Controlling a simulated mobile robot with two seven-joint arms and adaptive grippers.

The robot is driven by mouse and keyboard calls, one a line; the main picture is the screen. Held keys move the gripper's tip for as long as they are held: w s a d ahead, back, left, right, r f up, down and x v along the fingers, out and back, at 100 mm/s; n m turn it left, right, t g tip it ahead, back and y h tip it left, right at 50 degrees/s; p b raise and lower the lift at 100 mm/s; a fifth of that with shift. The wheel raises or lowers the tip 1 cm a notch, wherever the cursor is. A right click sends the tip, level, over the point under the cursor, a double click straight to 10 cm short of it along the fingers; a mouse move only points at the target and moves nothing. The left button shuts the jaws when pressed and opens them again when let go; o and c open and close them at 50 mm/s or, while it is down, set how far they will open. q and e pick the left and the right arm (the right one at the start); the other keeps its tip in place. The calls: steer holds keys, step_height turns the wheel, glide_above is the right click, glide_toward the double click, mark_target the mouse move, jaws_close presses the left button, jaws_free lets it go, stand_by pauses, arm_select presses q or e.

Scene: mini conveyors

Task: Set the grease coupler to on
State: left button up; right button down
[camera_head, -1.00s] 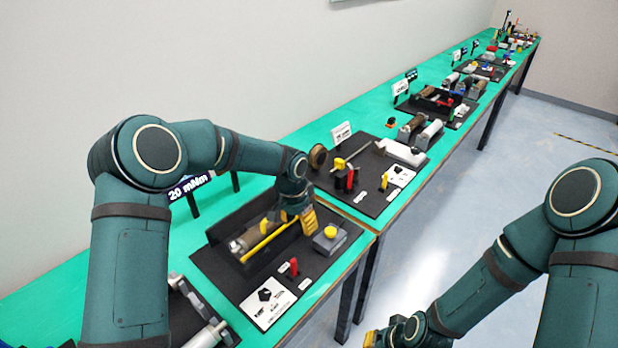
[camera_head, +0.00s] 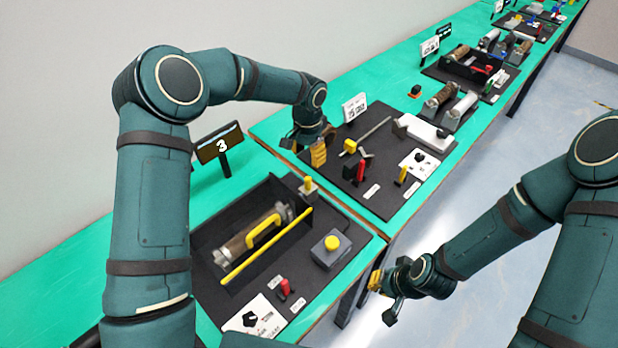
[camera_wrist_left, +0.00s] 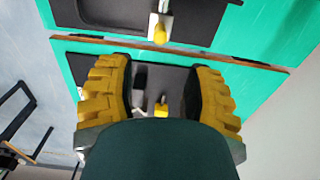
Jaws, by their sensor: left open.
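I cannot tell from the labels which fitting is the grease coupler. My left gripper (camera_head: 316,152) is open and empty, above the left end of the farther black board (camera_head: 378,195). That board carries a yellow handle (camera_head: 350,146) on a rod, a red lever (camera_head: 361,170) and a yellow lever (camera_head: 402,174). In the left wrist view the fingers (camera_wrist_left: 160,100) stand apart, with a small yellow part (camera_wrist_left: 161,110) seen between them, beyond the tips. My right gripper (camera_head: 381,292) is low at the right, off the table; its jaw state is unclear.
The nearer board has a trough with a yellow-handled cylinder (camera_head: 237,247), a yellow-topped post (camera_head: 308,188), a grey box with a yellow button (camera_head: 332,243) and a red lever (camera_head: 285,287). A display (camera_head: 219,146) reads 3. More boards line the green table.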

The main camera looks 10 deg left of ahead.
mark_target(308, 178)
arm_select(q)
step_height(308, 178, down, 12)
stand_by(0.4)
steer(key=shift+o, duration=0.2)
jaws_close()
